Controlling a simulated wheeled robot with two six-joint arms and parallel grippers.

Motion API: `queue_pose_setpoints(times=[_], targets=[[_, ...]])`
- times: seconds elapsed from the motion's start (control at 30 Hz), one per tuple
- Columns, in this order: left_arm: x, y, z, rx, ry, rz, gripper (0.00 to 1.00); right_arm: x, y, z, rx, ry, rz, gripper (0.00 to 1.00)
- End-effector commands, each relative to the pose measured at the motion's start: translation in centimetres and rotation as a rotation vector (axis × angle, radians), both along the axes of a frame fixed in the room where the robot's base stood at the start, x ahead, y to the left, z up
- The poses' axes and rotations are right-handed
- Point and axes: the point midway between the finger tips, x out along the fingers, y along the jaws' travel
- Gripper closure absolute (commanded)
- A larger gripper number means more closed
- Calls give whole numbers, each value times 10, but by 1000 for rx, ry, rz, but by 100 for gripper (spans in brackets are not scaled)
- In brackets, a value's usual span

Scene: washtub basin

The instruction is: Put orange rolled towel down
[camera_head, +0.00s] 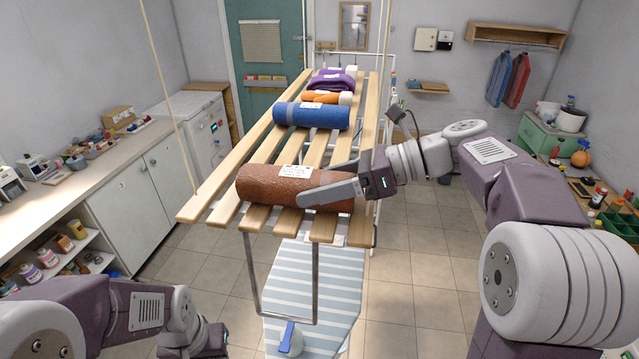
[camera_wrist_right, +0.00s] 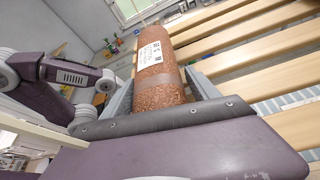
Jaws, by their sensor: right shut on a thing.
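A rust-brown rolled towel (camera_head: 270,184) with a white label lies across the front end of a slatted wooden rack (camera_head: 258,217). My right gripper (camera_head: 325,180) is shut on its right end, one finger on the near side and one behind. In the right wrist view the brown towel (camera_wrist_right: 153,55) runs out from between the fingers. Whether its underside bears on the slats cannot be told. A smaller bright orange roll (camera_head: 322,98) lies farther back on the rack. My left gripper (camera_head: 212,338) is low at the bottom left, its fingers not clear.
A blue roll (camera_head: 312,115) and a purple folded cloth (camera_head: 332,80) lie farther back on the rack. Bare slats show between the brown and blue rolls. Ropes run up beside the rack. A striped ironing board (camera_head: 315,285) stands below. A counter (camera_head: 60,185) lines the left wall.

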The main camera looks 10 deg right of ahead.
Motion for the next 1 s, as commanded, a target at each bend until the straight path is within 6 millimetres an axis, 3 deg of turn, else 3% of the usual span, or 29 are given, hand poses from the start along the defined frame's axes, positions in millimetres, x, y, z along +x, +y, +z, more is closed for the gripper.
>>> queue_pose_setpoints(times=[0.2,0.23,0.3,0.67,0.77,1.0], targets=[[0,0,-1,0,0,0,64,0,0,-1,1,-1,0,78],[0,0,-1,0,0,0,64,0,0,-1,0,0,0,28],[0,0,-1,0,0,0,64,0,0,-1,0,0,0,9],[0,0,-1,0,0,0,64,0,-2,1,0,-1,0,9],[0,0,-5,0,0,0,64,-1,-13,4,1,-2,-3,9],[0,0,-13,0,0,0,64,-12,-61,23,-1,-2,-6,9]])
